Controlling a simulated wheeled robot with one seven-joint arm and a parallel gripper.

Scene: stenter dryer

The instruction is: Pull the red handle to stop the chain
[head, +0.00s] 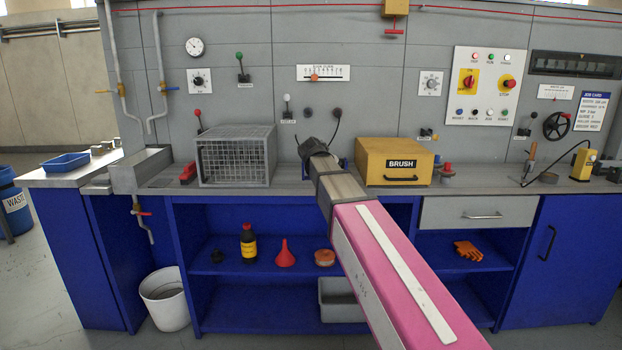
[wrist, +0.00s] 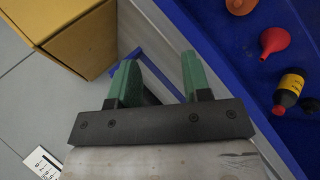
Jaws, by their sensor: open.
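A red T-shaped handle (head: 394,29) hangs below a small yellow box (head: 395,7) at the top of the grey wall panel, right of centre, in the head view. A thin red line runs across the panel at the height of the box. My gripper (head: 311,148) is over the bench, well below and to the left of the handle. In the wrist view my gripper (wrist: 158,75) has its two green fingers apart with nothing between them. The red handle is not in the wrist view.
A yellow BRUSH box (head: 396,162) stands right of my gripper, and a wire cage (head: 236,157) stands to its left. Levers with green (head: 242,66), white (head: 287,105) and red (head: 197,121) knobs project from the panel. A white control panel (head: 483,86) is at right.

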